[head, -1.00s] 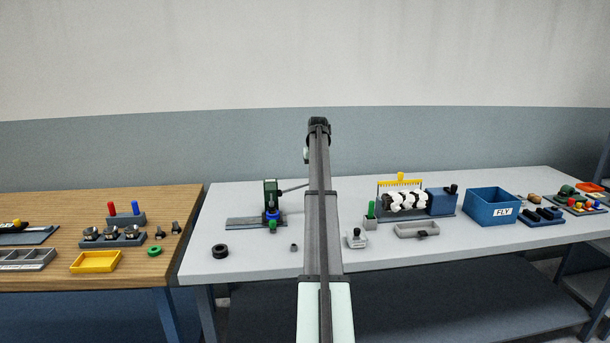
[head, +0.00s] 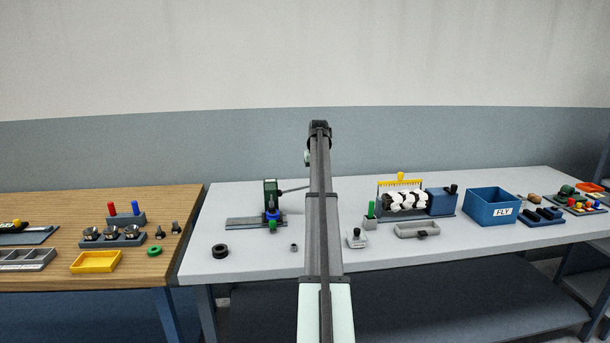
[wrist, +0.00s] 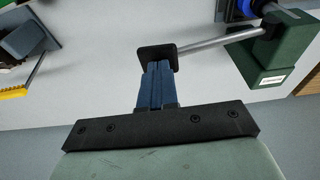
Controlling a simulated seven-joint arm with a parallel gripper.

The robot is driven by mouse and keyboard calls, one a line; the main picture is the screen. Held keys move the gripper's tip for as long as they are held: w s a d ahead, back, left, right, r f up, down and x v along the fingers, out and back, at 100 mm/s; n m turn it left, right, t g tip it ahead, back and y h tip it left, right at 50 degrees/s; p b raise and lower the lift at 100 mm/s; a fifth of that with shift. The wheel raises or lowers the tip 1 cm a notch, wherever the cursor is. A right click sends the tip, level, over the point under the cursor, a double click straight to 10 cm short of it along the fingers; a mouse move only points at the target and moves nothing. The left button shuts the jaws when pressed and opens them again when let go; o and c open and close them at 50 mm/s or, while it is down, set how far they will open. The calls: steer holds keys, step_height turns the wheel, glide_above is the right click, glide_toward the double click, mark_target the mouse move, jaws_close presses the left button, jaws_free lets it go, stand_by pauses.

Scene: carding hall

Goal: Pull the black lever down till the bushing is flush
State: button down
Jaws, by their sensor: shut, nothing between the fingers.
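The green press (head: 270,190) stands at the left of the grey table, and its green body (wrist: 272,50) is at the upper right in the wrist view. A metal lever rod (wrist: 220,40) runs from it to a black lever knob (wrist: 155,54). In the head view the rod (head: 295,189) slopes slightly up towards my arm, which hides the knob. My gripper (wrist: 157,68) is shut and empty, its blue fingers right at the knob; whether they touch it I cannot tell. A blue part (head: 272,215) sits low on the press; how far the bushing is in cannot be made out.
A black ring (head: 220,251) and a small grey piece (head: 294,247) lie in front of the press. Right of my arm are a green-handled item (head: 371,210), a yellow-combed roller unit (head: 400,184) and a blue FLY bin (head: 491,208). A wooden table adjoins at left.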

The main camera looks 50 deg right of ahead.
steer(key=shift+s+f, duration=0.15)
steer(key=shift+f, duration=1.25)
stand_by(0.9)
steer(key=shift+d+r, duration=0.15)
steer(key=shift+r, duration=2.3)
step_height(320, 180, up, 6)
steer(key=shift+r, duration=0.25)
